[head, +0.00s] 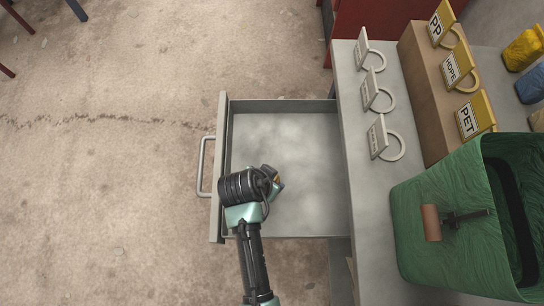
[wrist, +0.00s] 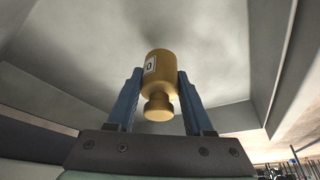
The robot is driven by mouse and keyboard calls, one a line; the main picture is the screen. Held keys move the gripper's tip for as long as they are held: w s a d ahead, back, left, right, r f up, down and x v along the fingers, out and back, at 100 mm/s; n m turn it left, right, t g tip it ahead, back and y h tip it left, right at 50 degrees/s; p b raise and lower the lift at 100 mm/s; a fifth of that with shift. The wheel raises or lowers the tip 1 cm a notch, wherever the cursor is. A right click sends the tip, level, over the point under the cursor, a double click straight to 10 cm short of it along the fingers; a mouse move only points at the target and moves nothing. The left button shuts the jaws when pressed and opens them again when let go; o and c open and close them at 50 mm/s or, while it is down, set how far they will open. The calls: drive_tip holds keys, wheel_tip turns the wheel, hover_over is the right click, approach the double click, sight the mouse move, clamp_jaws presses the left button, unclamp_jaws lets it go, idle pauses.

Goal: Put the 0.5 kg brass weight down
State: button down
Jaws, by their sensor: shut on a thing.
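The brass weight (wrist: 158,78) is a gold cylinder with a narrow neck and knob and a white label on its side, partly turned out of view. My gripper (wrist: 157,90) is shut on it, with one blue finger on each side. In the head view my gripper (head: 275,179) is over the open drawer (head: 300,160), left of its middle, and only a small bit of the weight's gold shows there. The drawer floor is bare grey metal. I cannot tell whether the weight touches the floor.
The drawer's handle (head: 204,166) is on its left side. A grey counter (head: 370,195) runs along its right, with several pale ringed tags. A wooden block (head: 425,95) carries yellow PP, HDPE and PET tags. A green bin (head: 450,215) stands at the lower right.

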drive_tip(key=shift+f+b, duration=0.5)
drive_tip(key=shift+f, duration=1)
drive_tip(key=shift+f, duration=0.2)
drive_tip(key=shift+c, duration=1.5)
unclamp_jaws()
